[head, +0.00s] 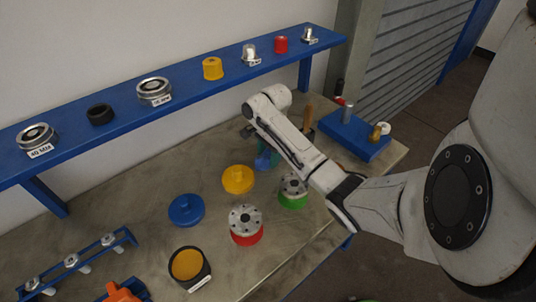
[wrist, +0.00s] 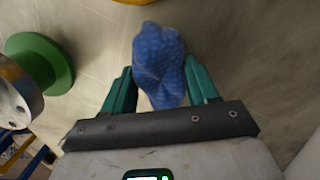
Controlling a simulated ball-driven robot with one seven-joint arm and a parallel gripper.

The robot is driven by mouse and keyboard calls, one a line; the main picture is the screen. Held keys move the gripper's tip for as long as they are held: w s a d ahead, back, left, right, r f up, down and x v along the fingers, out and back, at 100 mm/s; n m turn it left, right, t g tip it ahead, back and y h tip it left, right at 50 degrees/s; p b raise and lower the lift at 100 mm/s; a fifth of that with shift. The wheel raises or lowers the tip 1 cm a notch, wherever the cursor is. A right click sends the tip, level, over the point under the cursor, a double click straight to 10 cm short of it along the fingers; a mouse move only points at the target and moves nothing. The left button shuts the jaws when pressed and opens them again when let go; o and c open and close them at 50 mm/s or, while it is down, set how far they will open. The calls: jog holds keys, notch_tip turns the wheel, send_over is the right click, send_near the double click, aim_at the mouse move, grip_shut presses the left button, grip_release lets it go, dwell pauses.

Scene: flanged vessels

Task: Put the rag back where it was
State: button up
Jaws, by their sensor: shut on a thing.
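The rag (wrist: 158,48) is a crumpled blue dotted cloth in the wrist view. My gripper (wrist: 158,72) is shut on it, with a teal finger on each side, and the cloth sticks out past the fingertips. In the head view the rag shows as a small blue patch (head: 263,162) at my gripper, beyond the yellow lid and near the wall side of the table; my arm hides part of it. I cannot tell whether the rag touches the tabletop.
A yellow lid (head: 238,179), a blue lid (head: 186,209), a red-based flanged vessel (head: 246,225) and a green-based one (head: 293,190) stand near. A black cup (head: 189,267) is in front. A blue block (head: 354,134) with upright items stands right. A blue shelf (head: 215,84) runs behind.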

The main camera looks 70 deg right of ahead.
jog(key=shift+f, duration=0.1)
jog(key=o, duration=1)
jog(key=r+p, duration=0.1)
jog(key=r, duration=0.3)
jog(key=d+r+p, duration=0.1)
jog(key=r+p, duration=0.1)
jog(key=r, duration=0.2)
jog(key=r+p, duration=0.1)
jog(key=r, duration=0.3)
jog(key=shift+s+d+r+p, duration=0.1)
jog(key=shift+s+d+p, duration=0.05)
jog(key=shift+s+p, duration=0.2)
